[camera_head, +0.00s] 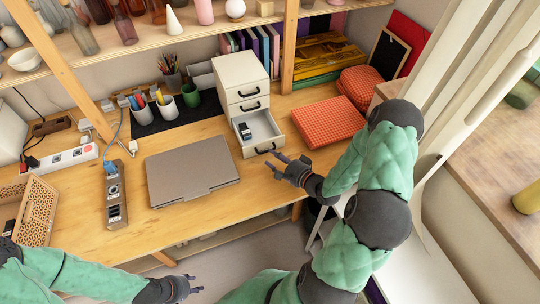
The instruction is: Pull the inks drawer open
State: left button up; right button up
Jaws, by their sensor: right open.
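A small cream drawer unit (238,70) stands on the wooden desk, with dark handles on its fronts. Its bottom drawer (268,127) is pulled out and shows a small dark object (244,130) inside. The drawers above it look shut. No label is readable, so I cannot tell which is the inks drawer. My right gripper (287,158) is open just right of and in front of the bottom drawer's dark handle (265,150); I cannot tell if they touch. My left gripper (190,283) is low at the bottom edge, away from the unit; its jaw state is unclear.
A closed grey laptop (190,170) lies left of the open drawer. Orange-red boxes (327,121) lie to its right. Cups with pens (141,110) stand on a black mat behind. A power strip (72,156) and a wooden crate (38,206) are at the left.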

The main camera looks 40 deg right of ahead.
jog(key=v, duration=0.8)
jog(key=shift+s, duration=0.35)
